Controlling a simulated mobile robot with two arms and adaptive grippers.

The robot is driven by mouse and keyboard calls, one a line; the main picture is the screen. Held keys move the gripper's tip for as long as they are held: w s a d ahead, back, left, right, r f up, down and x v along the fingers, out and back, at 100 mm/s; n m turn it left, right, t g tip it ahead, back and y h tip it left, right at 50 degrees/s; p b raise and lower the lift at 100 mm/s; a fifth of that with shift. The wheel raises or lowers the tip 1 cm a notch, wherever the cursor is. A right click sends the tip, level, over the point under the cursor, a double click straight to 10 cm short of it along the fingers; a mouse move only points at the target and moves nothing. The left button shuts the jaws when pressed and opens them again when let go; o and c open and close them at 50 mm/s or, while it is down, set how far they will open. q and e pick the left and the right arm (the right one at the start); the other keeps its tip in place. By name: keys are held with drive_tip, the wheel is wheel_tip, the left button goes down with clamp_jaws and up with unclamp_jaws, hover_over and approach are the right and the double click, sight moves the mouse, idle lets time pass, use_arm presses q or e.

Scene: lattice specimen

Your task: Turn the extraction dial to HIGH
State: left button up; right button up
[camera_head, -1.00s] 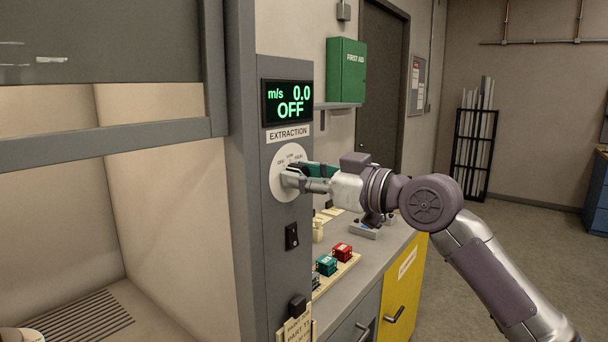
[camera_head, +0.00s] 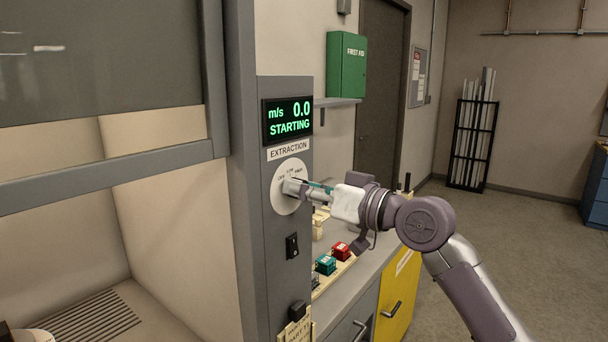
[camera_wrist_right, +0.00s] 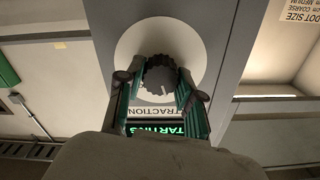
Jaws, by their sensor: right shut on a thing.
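The extraction dial is a round white plate (camera_head: 279,203) with a dark knob at its centre, on the grey post of the hood. The knob (camera_wrist_right: 160,75) shows in the right wrist view, between my fingers. My right gripper (camera_head: 295,188) is shut on the knob, with a finger on each side. The plate's printed settings are partly visible and small; which one the knob points at I cannot tell. The display (camera_head: 287,121) above reads 0.0 m/s and STARTING. My left gripper is not clearly in view.
A black switch (camera_head: 292,246) sits below the dial. The hood's raised sash (camera_head: 110,170) is to the left.

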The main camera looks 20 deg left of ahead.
drive_tip(key=shift+w+m+p, duration=0.1)
drive_tip(key=shift+m+p, duration=5.65)
drive_tip(key=shift+m, duration=0.45)
drive_tip(key=shift+f, duration=0.1)
drive_tip(key=o, duration=1.2)
drive_tip(key=shift+c, duration=0.2)
drive_tip(key=shift+d, duration=0.1)
drive_tip(key=v, duration=1.2)
